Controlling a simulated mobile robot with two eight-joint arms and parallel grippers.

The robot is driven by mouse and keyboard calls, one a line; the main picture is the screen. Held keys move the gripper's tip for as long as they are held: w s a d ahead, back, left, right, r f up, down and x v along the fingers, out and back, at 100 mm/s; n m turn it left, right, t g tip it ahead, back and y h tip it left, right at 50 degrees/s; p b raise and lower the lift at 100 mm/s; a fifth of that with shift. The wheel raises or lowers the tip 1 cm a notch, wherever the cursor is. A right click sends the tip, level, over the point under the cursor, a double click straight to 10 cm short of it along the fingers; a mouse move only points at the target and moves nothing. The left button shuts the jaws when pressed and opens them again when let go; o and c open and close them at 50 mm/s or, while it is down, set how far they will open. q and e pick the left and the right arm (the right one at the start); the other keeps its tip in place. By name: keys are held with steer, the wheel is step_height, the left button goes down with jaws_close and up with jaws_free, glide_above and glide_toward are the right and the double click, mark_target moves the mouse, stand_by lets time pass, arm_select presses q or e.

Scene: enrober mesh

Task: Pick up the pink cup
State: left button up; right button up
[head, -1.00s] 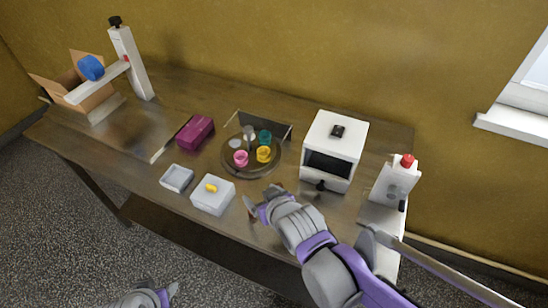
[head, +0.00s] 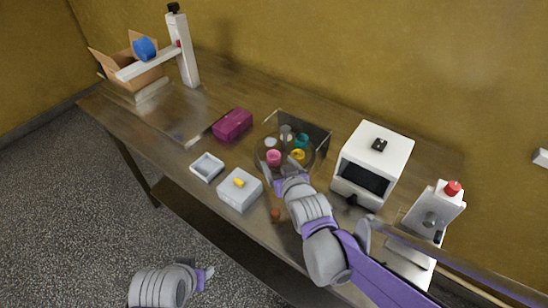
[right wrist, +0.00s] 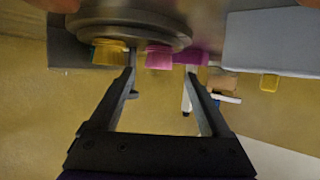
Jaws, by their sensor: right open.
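The pink cup (head: 273,157) stands on a round dark tray (head: 262,148), at its front side. My right gripper (head: 281,173) is at the tray's front edge, just in front of the pink cup. It is open and empty. In the right wrist view the pink cup (right wrist: 158,58) shows just beyond and between the two fingertips (right wrist: 160,76); I cannot tell whether they touch it. My left gripper (head: 205,275) is low at the front, away from the table, its fingers too small to read.
A yellow cup (head: 299,154), a teal cup (head: 302,140) and a grey item (head: 286,133) share the tray. A magenta box (head: 232,124) is left of it. A white box with a yellow top piece (head: 240,196) and an open tray (head: 207,167) stand front left. A white oven (head: 372,165) stands right.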

mark_target(272, 154)
steer(key=x, duration=0.4)
steer(key=shift+w+f, duration=0.1)
steer(key=shift+w, duration=0.15)
jaws_close()
